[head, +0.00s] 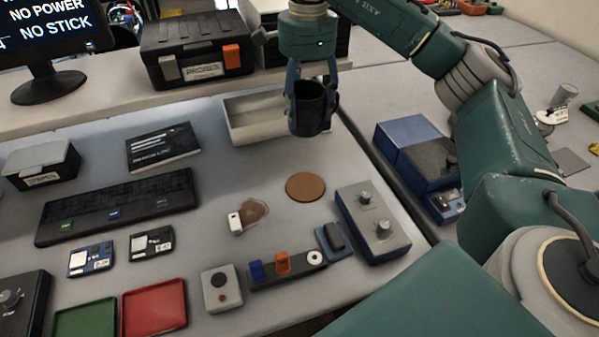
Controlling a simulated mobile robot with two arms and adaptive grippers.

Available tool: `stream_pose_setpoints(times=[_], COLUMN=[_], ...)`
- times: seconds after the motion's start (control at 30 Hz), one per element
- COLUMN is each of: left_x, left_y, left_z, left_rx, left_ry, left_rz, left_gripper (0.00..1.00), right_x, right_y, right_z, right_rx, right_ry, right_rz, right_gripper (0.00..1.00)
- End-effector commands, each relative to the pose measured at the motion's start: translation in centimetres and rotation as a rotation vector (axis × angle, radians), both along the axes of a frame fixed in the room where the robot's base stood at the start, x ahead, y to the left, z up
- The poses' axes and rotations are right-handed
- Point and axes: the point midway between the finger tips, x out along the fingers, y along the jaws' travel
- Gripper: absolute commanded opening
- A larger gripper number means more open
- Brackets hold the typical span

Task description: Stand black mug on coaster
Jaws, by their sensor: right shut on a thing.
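The black mug (307,112) is held in the air in front of a light open tray. My right gripper (312,100) comes down from above, with its fingers on either side of the mug, and is shut on it. The mug looks about upright. The round brown coaster (305,187) lies flat and bare on the table, below the mug in the picture and apart from it. My left gripper is not in view.
The light tray (236,128) stands behind the coaster. A grey box with knobs (372,225) is right of the coaster. A keyboard (117,206) and red tray (154,307) are farther left.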

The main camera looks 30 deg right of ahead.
Motion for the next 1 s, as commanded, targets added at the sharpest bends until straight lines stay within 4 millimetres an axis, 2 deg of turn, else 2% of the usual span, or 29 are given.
stream_pose_setpoints(times=[0.03, 0.1, 0.23, 0.37, 0.5, 0.6, 0.7, 1.0], left_x=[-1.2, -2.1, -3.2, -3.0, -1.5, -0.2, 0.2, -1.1], left_y=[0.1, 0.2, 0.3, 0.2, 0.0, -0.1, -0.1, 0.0], left_z=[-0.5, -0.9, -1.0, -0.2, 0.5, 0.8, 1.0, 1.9], left_rx=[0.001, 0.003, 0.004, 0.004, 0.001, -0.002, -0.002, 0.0], left_ry=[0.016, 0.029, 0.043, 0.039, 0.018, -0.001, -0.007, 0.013], left_rz=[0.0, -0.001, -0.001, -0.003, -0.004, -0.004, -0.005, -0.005], left_gripper=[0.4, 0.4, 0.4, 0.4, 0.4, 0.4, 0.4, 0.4], right_x=[-0.2, -0.2, -0.2, -0.3, -0.2, -0.1, -0.1, -0.2], right_y=[0.1, 0.1, 0.0, 0.0, 0.0, 0.0, 0.0, 0.0], right_z=[-1.6, -3.5, -6.7, -9.8, -12.7, -14.0, -14.7, -18.5], right_rx=[0.001, 0.002, 0.001, 0.0, -0.001, 0.0, 0.001, 0.0], right_ry=[0.008, 0.01, 0.009, 0.008, 0.005, 0.003, 0.003, 0.003], right_rz=[0.0, 0.002, 0.001, 0.002, 0.003, 0.003, 0.003, 0.004], right_gripper=[0.22, 0.22, 0.22, 0.22, 0.22, 0.22, 0.22, 0.22])
